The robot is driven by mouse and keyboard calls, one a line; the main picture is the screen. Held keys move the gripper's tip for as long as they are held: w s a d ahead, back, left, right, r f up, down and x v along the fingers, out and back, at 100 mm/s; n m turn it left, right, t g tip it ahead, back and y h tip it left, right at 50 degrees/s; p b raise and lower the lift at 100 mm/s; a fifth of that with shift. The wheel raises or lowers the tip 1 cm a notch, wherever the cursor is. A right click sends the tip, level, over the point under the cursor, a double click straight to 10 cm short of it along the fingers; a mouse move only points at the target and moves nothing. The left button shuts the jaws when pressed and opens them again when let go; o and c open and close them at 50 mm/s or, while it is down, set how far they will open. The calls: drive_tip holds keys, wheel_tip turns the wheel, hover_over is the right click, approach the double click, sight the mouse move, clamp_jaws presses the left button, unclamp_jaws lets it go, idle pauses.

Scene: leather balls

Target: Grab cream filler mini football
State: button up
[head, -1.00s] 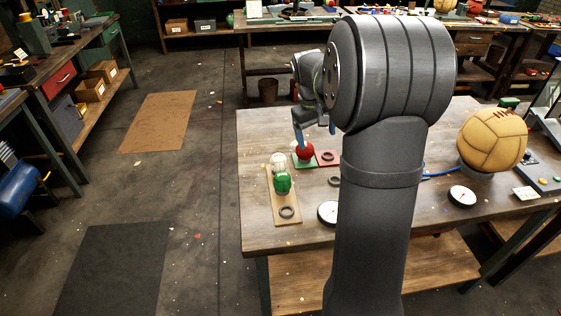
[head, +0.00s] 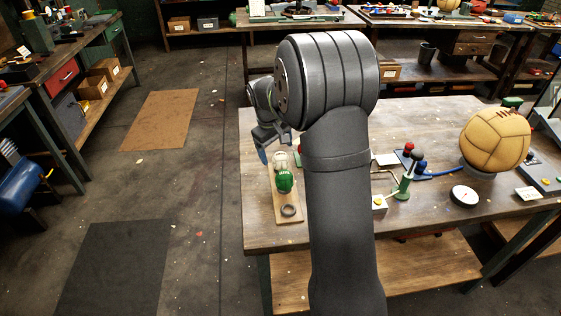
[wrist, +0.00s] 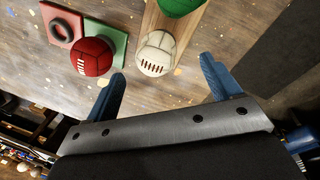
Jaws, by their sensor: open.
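The cream mini football (head: 281,160) with dark lacing sits on a narrow wooden board (head: 281,201), just behind the green ball (head: 285,182). In the wrist view the cream ball (wrist: 156,53) shows whole, lying ahead of and between my two blue fingertips. My gripper (head: 271,148) is open and empty, over the board's far end in the head view. In the wrist view my gripper (wrist: 163,73) has its fingers spread, apart from the ball. A red ball (wrist: 91,56) rests on a green pad beside the left finger; in the head view my arm mostly hides it.
A black ring (head: 289,210) lies on the board's near end. Another ring lies on a red pad (wrist: 61,23). To the right are a green-handled tool (head: 404,188), a white dial (head: 464,196) and a large tan ball (head: 494,139). The floor left of the table is open.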

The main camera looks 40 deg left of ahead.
sight(279, 154)
drive_tip(key=f, duration=0.2)
drive_tip(key=w+f, duration=0.1)
drive_tip(key=f, duration=0.3)
drive_tip(key=shift+w+f, duration=0.15)
drive_tip(key=shift+w, duration=0.2)
drive_tip(key=c, duration=1)
drive_tip(key=shift+c, duration=0.4)
drive_tip(key=shift+r, duration=0.2)
